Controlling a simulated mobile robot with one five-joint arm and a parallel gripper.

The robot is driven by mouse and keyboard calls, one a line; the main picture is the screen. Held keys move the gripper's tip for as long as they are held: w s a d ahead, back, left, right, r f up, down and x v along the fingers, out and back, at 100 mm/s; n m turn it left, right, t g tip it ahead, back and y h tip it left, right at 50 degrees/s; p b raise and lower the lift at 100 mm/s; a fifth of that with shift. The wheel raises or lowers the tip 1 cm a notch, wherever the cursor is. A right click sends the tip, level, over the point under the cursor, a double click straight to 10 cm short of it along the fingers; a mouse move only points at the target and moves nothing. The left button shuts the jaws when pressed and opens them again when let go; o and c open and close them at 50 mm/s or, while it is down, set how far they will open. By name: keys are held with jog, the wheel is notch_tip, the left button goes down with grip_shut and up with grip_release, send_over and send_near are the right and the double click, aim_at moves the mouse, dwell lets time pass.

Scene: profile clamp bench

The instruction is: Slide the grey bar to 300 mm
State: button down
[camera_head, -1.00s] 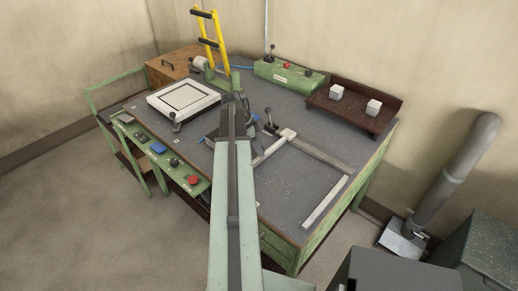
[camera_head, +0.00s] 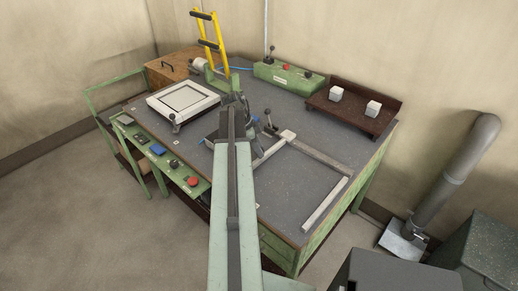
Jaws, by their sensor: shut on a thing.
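My gripper (camera_head: 243,104) is over the middle of the bench, at the far end of my pale green arm. It is shut on a dark grey piece (camera_head: 224,122), apparently the grey bar, mostly hidden behind my arm. The contact itself is too small to see clearly. A dark clamp with a black-knobbed lever (camera_head: 268,114) stands just right of my gripper. No millimetre marks can be read.
A white framed plate (camera_head: 184,99) lies at left. A green control box (camera_head: 288,78) and a brown tray (camera_head: 350,118) with two white blocks stand at the back. The bench between rail and bar is clear.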

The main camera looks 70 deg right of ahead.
jog(key=shift+a, duration=0.1)
dwell(0.5)
jog(key=shift+s, duration=0.2)
jog(key=c, duration=1.1)
grip_release()
jog(key=shift+r, duration=0.1)
jog(key=p+v, duration=0.7)
jog(key=shift+w+r, duration=0.2)
jog(key=shift+r, duration=0.05)
jog(key=shift+w+a, duration=0.1)
